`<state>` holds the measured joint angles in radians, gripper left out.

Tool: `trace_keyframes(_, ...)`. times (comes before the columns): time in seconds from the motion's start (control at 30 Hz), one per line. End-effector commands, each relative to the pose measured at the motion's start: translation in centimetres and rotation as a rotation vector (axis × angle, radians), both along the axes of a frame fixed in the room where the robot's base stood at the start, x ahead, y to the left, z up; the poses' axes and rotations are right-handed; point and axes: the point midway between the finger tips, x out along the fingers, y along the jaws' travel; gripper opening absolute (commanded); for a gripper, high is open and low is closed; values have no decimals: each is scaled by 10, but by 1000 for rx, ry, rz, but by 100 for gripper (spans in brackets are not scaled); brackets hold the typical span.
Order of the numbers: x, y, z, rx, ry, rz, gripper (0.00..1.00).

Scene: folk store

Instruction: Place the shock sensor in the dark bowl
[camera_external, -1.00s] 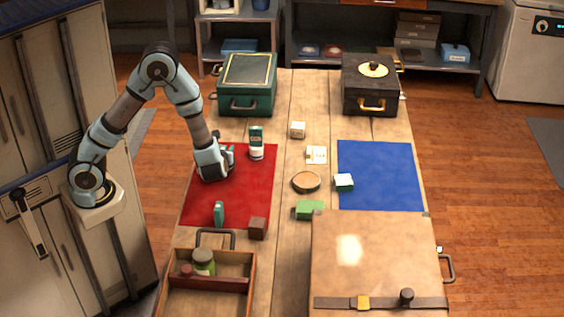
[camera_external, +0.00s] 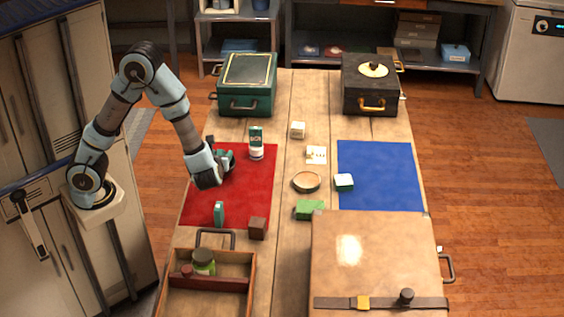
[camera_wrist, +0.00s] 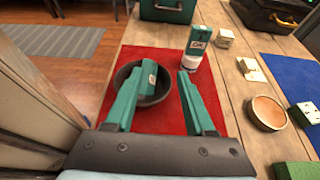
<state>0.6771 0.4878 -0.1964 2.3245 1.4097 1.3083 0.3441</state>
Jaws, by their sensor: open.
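A dark round bowl (camera_wrist: 161,100) sits on the red mat in the wrist view. A small teal block with a pale label (camera_wrist: 151,78), which looks like the shock sensor, appears inside it, leaning and beside my left finger. Whether it touches that finger is unclear. My gripper (camera_wrist: 159,74) is open, its two teal fingers spread on either side of the bowl's near part. In the external view my gripper (camera_external: 227,159) is low over the red mat, and the arm mostly hides the bowl and sensor there.
A teal-and-white container (camera_external: 256,143) stands close right of my gripper. A teal upright box (camera_external: 219,213) and brown cube (camera_external: 258,228) are nearer the tray (camera_external: 255,275). A round wooden-topped dish (camera_external: 306,182) and blue mat (camera_external: 380,175) lie to the right.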

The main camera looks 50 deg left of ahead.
Motion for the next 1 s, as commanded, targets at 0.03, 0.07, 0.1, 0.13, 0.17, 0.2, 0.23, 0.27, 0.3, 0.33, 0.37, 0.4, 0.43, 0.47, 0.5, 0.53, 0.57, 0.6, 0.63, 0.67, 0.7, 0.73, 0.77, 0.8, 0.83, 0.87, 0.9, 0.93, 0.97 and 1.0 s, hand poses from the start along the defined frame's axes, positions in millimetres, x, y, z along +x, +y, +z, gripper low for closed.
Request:
trace_keyframes(0.03,-5,-7,3,-2,-2,-4,55)
trace_keyframes(0.07,-8,-10,4,-1,-1,-4,55)
trace_keyframes(0.1,-11,-13,6,0,-2,-3,55)
trace_keyframes(0.13,-13,-14,8,-1,-2,-2,55)
trace_keyframes(0.17,-15,-16,9,-1,-1,-1,55)
trace_keyframes(0.2,-17,-18,10,-1,-1,-1,55)
trace_keyframes(0.23,-18,-18,10,-4,1,3,55)
trace_keyframes(0.27,-20,-16,10,-10,3,15,55)
trace_keyframes(0.3,-23,-9,9,-27,10,44,55)
trace_keyframes(0.33,-25,-2,7,-49,17,80,55)
trace_keyframes(0.37,-29,8,5,-78,27,127,55)
trace_keyframes(0.4,-36,24,0,-132,39,208,55)
trace_keyframes(0.43,-44,37,-5,-184,49,285,55)
trace_keyframes(0.47,-53,50,-10,-245,57,370,55)
trace_keyframes(0.5,-66,67,-18,-339,60,501,55)
trace_keyframes(0.53,-77,77,-24,-419,56,607,55)
trace_keyframes(0.57,-88,84,-30,-503,46,717,55)
trace_keyframes(0.6,-101,91,-36,-619,23,864,55)
trace_keyframes(0.63,-109,94,-40,-706,-3,972,55)
trace_keyframes(0.67,-115,95,-43,-793,-35,1078,55)
trace_keyframes(0.7,-120,95,-46,-905,-85,1212,55)
trace_keyframes(0.73,-121,94,-47,-987,-126,1306,55)
trace_keyframes(0.77,-121,94,-48,-1062,-171,1394,55)
trace_keyframes(0.8,-119,94,-47,-1156,-233,1498,55)
trace_keyframes(0.83,-117,94,-46,-1219,-279,1567,55)
trace_keyframes(0.87,-113,95,-44,-1277,-325,1630,55)
trace_keyframes(0.9,-109,96,-42,-1343,-380,1700,55)
trace_keyframes(0.93,-106,97,-41,-1384,-417,1741,55)
trace_keyframes(0.97,-103,98,-39,-1419,-450,1778,55)
trace_keyframes(1.0,-100,100,-37,-1455,-485,1814,55)
